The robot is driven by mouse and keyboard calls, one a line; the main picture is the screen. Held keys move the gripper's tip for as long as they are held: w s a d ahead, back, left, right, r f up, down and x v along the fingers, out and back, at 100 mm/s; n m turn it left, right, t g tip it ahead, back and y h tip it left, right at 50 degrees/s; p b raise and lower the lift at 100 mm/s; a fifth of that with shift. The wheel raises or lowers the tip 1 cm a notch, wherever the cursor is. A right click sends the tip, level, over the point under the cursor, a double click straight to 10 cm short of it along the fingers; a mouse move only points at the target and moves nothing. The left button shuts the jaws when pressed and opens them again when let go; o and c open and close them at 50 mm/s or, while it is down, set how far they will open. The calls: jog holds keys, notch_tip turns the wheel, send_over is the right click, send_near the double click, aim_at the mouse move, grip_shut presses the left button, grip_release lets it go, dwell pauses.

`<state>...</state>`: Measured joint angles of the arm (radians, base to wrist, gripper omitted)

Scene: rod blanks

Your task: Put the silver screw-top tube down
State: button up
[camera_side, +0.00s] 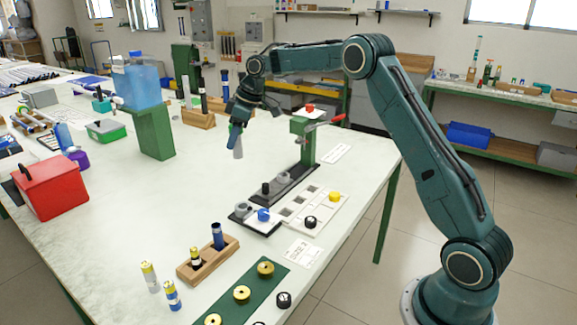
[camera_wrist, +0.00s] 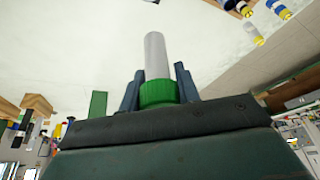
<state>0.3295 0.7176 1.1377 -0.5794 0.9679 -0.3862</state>
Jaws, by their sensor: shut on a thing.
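The silver tube (camera_side: 238,148) hangs upright, or nearly so, below my gripper (camera_side: 236,128) in the side view, over the middle of the pale table (camera_side: 200,195). In the wrist view the tube (camera_wrist: 155,55) points away from the camera, its green cap (camera_wrist: 158,93) between the two blue fingers of my gripper (camera_wrist: 157,78). My gripper is shut on the cap end. I cannot tell whether the tube's lower end touches the table or is a little above it.
A green press with a red handle (camera_side: 307,140) stands to the right. A green block (camera_side: 154,132) carrying a blue tank (camera_side: 140,82) is to the left. A red box (camera_side: 50,188) and a wooden rack (camera_side: 207,262) are nearer. The table below the tube is clear.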

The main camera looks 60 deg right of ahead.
jog(key=shift+s+d+f, duration=0.25)
jog(key=shift+f, duration=0.15)
jog(key=s+d+f+n+g+y, duration=0.1)
jog(key=s+d+f+n+g, duration=0.1)
jog(key=s+f+n, duration=0.3)
jog(key=s+d+f+n+g, duration=0.1)
jog(key=s+d+f+n, duration=0.3)
jog(key=s+f+n, duration=0.2)
jog(key=shift+d+f+g+y, duration=0.15)
jog(key=shift+d+g+y, duration=0.25)
jog(key=shift+f, duration=4)
jog(key=shift+f, duration=0.1)
jog(key=o, duration=1)
